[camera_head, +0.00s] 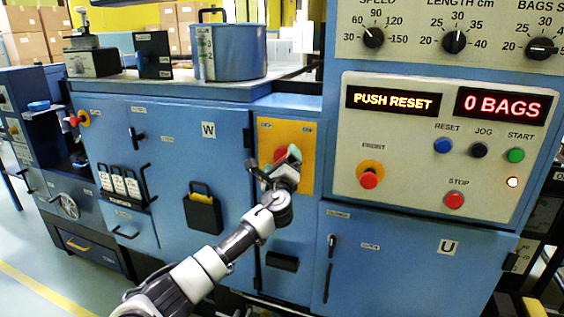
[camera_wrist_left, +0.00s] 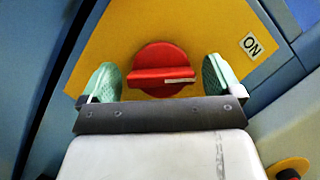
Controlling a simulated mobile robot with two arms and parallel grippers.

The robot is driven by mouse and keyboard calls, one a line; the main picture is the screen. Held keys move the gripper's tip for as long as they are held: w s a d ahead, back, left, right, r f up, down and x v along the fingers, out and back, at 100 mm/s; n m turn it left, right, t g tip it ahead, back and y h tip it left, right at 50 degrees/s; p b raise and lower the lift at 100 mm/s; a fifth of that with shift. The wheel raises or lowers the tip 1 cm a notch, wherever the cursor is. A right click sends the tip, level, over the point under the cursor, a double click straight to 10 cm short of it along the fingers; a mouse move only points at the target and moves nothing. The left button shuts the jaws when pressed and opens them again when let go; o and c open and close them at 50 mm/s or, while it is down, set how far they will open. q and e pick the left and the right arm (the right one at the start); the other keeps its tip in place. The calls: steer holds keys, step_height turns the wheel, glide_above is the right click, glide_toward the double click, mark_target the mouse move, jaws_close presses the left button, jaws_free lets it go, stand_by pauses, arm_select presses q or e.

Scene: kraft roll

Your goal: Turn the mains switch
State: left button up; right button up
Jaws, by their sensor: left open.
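The mains switch (camera_wrist_left: 158,70) is a red round knob with a raised bar and a pale mark on the bar's right part. It sits on a yellow plate (camera_head: 304,170) on the blue cabinet front. An ON label (camera_wrist_left: 251,45) is at the plate's right in the left wrist view. My left gripper (camera_head: 280,165) is in front of the plate and hides most of the knob in the head view. In the left wrist view my left gripper (camera_wrist_left: 158,82) is open, its green pads on either side of the knob with gaps showing. My right gripper is not in view.
Right of the plate is a control panel (camera_head: 408,190) with a red FRONT button (camera_head: 369,180), a STOP button (camera_head: 454,200) and a display reading PUSH RESET (camera_head: 393,101). A blue pot (camera_head: 232,52) stands on the cabinet top. Door handles stick out from the blue front.

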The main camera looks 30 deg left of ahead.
arm_select(q)
steer(key=shift+w, duration=0.2)
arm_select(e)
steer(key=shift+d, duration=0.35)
arm_select(q)
steer(key=c, duration=0.9)
steer(key=shift+c, duration=0.2)
